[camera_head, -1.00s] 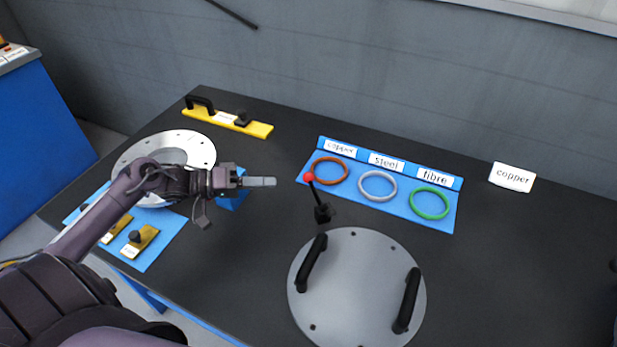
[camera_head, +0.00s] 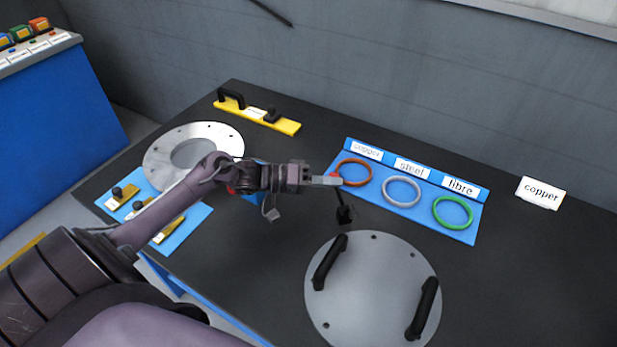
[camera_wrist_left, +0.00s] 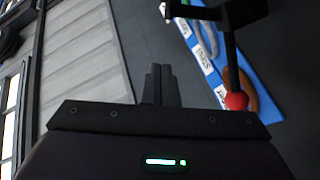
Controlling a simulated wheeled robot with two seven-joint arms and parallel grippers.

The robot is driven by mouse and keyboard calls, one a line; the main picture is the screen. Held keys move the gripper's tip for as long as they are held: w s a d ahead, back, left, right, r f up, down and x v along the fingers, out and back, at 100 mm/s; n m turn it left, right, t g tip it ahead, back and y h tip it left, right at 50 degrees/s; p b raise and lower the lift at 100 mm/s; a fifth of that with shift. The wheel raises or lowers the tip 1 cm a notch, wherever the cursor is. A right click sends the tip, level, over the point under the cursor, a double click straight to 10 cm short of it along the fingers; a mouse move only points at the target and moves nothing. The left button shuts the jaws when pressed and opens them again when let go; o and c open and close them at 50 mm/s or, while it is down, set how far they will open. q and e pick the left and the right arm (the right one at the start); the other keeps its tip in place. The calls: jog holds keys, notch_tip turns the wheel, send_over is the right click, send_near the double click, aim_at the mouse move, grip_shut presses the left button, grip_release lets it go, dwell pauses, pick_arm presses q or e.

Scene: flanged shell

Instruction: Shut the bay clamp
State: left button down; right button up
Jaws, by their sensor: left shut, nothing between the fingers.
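The clamp, a black lever with a red ball knob (camera_head: 335,175), stands raised from its small black base (camera_head: 345,214) on the dark table. My left gripper (camera_head: 326,181) is shut and empty, its tips overlapping the knob in the head view. In the left wrist view the shut fingers (camera_wrist_left: 160,85) point ahead, and the red knob (camera_wrist_left: 236,101) on its black lever is right of them with a gap. Touch is not visible. My right gripper is not in view.
A grey round cover (camera_head: 375,290) with two black handles lies in front of the clamp. A blue mat (camera_head: 420,215) with copper, steel and fibre rings lies behind it. A flanged ring (camera_head: 225,140) and a yellow bar (camera_head: 285,125) are left.

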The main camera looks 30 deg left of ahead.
pick_arm(q)
jog(key=s+d+f, duration=0.1)
jog(key=s+d+f+p, duration=0.1)
jog(key=d, duration=0.1)
jog(key=shift+s+p, duration=0.1)
jog(key=shift+p, duration=0.25)
jog(key=shift+s+d+m, duration=0.1)
jog(key=shift+d+m, duration=0.05)
jog(key=shift+m, duration=0.15)
jog(key=shift+p, duration=0.3)
